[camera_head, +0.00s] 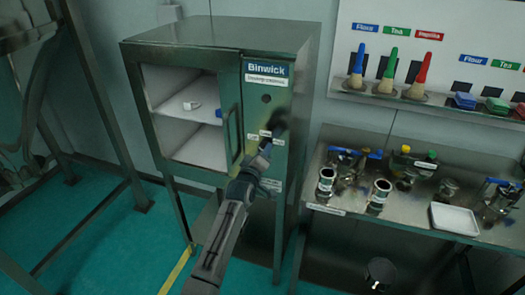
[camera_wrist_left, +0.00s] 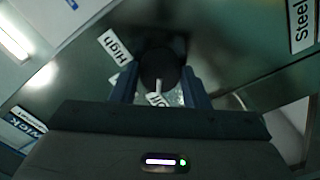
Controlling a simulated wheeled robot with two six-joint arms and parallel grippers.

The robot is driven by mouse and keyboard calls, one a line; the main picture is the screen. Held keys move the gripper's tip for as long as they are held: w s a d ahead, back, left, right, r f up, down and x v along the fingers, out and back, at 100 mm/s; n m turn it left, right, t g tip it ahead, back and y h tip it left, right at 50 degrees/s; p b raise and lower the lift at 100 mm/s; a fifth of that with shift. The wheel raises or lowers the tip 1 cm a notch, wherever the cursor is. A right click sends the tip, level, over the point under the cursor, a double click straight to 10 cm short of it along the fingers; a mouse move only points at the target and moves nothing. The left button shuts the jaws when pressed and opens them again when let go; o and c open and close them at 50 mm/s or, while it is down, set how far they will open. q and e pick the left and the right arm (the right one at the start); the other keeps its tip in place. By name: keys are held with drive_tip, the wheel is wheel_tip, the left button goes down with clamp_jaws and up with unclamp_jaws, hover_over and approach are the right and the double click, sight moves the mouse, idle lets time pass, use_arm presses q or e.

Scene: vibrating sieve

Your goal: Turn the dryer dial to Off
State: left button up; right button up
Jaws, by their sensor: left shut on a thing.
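The dryer (camera_head: 222,36) is a steel cabinet marked Binwick, with a dark panel on its right side. Its round black dial (camera_wrist_left: 160,66) shows in the left wrist view, with a white pointer mark on its lower part, toward a partly hidden label (camera_wrist_left: 157,99). A label reading High (camera_wrist_left: 115,46) is at the dial's upper left. My left gripper (camera_wrist_left: 160,86) is shut on the dial, one finger on each side. In the head view my left gripper (camera_head: 274,132) reaches the panel and mostly hides the dial. My right gripper is not in view.
To the right, a steel table (camera_head: 450,213) carries metal vessels and a white tray (camera_head: 455,219). Above it, a shelf (camera_head: 435,102) holds coloured brushes and blocks.

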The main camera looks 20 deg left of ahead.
use_arm(q)
drive_tip(key=shift+r+n, duration=0.1)
drive_tip(key=shift+n, duration=0.4)
drive_tip(key=shift+p, duration=0.3)
drive_tip(key=o, duration=1)
drive_tip(key=shift+c, duration=0.2)
drive_tip(key=shift+s, duration=0.1)
drive_tip(key=s+b, duration=0.3)
drive_tip(key=s, duration=0.7)
drive_tip(key=shift+s+a, duration=0.2)
drive_tip(key=shift+s, duration=0.1)
